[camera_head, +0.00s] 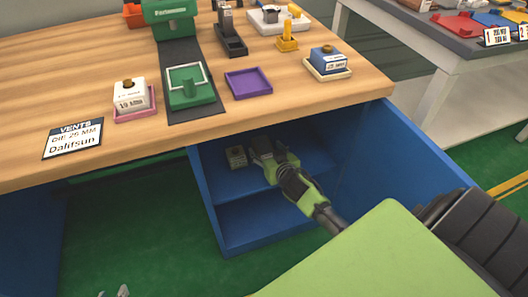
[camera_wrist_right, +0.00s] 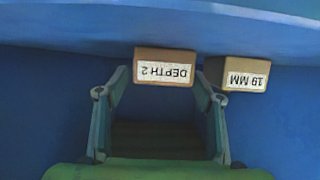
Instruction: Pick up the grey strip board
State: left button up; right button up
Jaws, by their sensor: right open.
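I cannot pick out a grey strip board with certainty in either view. My right gripper (camera_head: 262,160) reaches into the open blue compartment under the wooden bench. It is open, with its two fingers apart in the right wrist view (camera_wrist_right: 160,90). A tan block labelled DEPTH 2 (camera_wrist_right: 164,68) lies just beyond the gap between the fingertips. A second tan block labelled 19 MM (camera_wrist_right: 236,74) is beside it, beyond the right-hand finger. One small block (camera_head: 236,157) shows left of the gripper in the head view. Grey tips (camera_head: 114,291) at the bottom edge may be my left gripper.
The blue compartment's side wall (camera_head: 405,140) and lower shelf (camera_head: 250,222) surround my right gripper closely. The wooden bench top (camera_head: 50,75) overhangs it, with a dark strip (camera_head: 178,52), a green fixture (camera_head: 189,84) and a purple tray (camera_head: 248,83).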

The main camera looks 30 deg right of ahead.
aim_at(265, 148)
jog(key=b+x, duration=0.1)
jog(key=x, duration=0.2)
jog(key=shift+a, duration=0.15)
pick_arm(q)
jog(key=w+d+r+t, duration=0.2)
jog(key=w+r+t, duration=0.1)
jog(key=w+r, duration=0.1)
jog(key=shift+w+r+h, duration=0.25)
jog(key=shift+w+h, duration=0.15)
pick_arm(e)
jog(key=c, duration=1.2)
